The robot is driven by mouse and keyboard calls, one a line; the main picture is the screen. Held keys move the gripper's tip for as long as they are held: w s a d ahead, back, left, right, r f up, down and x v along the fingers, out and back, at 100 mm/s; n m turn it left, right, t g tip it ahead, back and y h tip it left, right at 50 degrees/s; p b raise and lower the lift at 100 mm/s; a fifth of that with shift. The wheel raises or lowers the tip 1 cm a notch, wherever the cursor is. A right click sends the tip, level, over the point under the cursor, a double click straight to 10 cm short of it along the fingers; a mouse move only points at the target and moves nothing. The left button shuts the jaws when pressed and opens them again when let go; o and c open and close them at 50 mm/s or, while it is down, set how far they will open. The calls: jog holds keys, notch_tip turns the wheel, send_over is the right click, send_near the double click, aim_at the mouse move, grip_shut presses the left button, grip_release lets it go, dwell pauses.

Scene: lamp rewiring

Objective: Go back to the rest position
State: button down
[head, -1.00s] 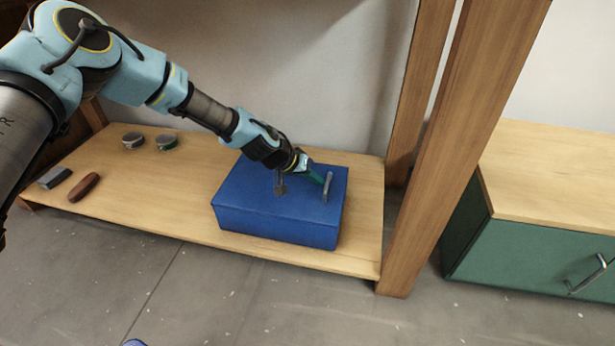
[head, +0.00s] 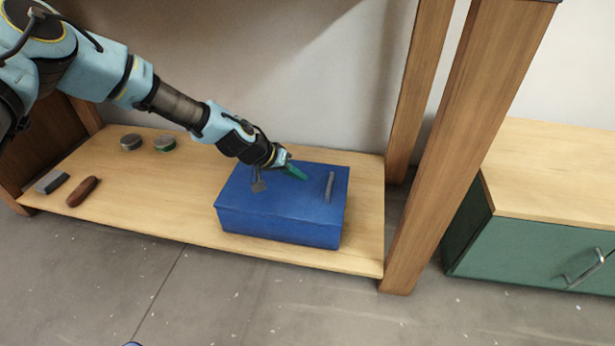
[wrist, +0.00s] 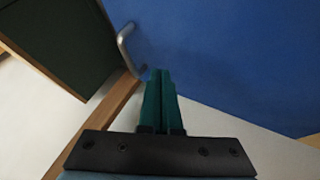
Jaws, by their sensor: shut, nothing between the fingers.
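My gripper (head: 295,172) is above the top of a blue box (head: 280,222), left of the box's grey handle (head: 329,187). Its green fingers are together with nothing between them. In the wrist view my gripper (wrist: 161,75) points over the blue box (wrist: 235,65), and the grey handle (wrist: 127,48) shows to the left of the fingertips. The fingers look apart from the handle. The box sits with its lid shut on the low wooden shelf (head: 180,218).
On the shelf's left are two round tins (head: 131,142) (head: 165,144), a grey block (head: 52,182) and a brown oblong object (head: 82,191). A wooden post (head: 445,165) stands right of the box. A green cabinet (head: 535,245) is beyond it. Grey floor lies in front.

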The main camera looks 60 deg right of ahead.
jog(key=p+v, duration=0.1)
jog(key=v, duration=0.5)
jog(key=shift+w, duration=0.15)
jog(key=w+a+r+n+t+y+p, duration=0.1)
jog(key=w+a+r+n+t+y, duration=0.3)
jog(key=w+a, duration=0.9)
jog(key=w+a+r+n+t+h+p, duration=0.15)
jog(key=w+a+r, duration=0.45)
jog(key=w+a, duration=0.65)
jog(key=w+a+r+n+y, duration=0.1)
jog(key=a+r+n, duration=0.15)
jog(key=a, duration=0.65)
jog(key=a+r+n+y, duration=0.15)
jog(key=a+r, duration=0.25)
jog(key=a, duration=0.5)
jog(key=s+a+r+n+y, duration=0.1)
jog(key=s+a+r+n, duration=0.2)
jog(key=a, duration=0.5)
jog(key=s+a+r+n, duration=0.2)
jog(key=a+n, duration=0.1)
jog(key=a, duration=0.5)
notch_tip(320, 180, up, 38)
jog(key=p, duration=3.8)
jog(key=shift+s+a+t, duration=0.25)
jog(key=shift+t, duration=0.2)
jog(key=shift+r, duration=0.1)
